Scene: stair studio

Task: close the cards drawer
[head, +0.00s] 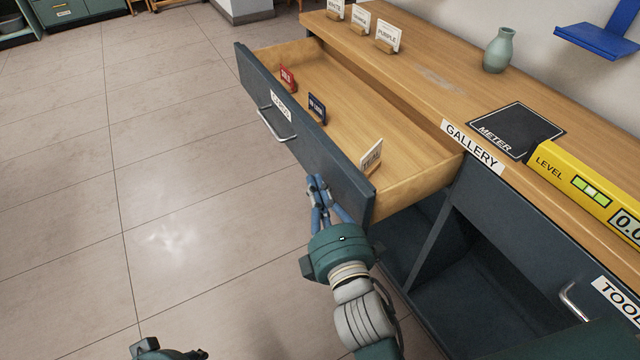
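The cards drawer (310,155) stands pulled out from the wooden-topped cabinet, with a dark blue-grey front, a white label and a metal handle (275,126). Inside it stand a red card (288,78), a dark blue card (317,107) and a white card (371,156). My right gripper (317,184) is at the outer face of the drawer front, near its right end and away from the handle. Its fingers look close together; I cannot tell whether they touch the front or are fully shut. Only a small part of my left arm (155,350) shows at the bottom edge; its gripper is out of view.
On the counter (430,85) are several white name cards (387,38), a green vase (498,50), a black meter mat (515,130) and a yellow level (585,186). Below the drawer is an open dark compartment (405,245). A tools drawer handle (573,302) is at lower right. The tiled floor at left is clear.

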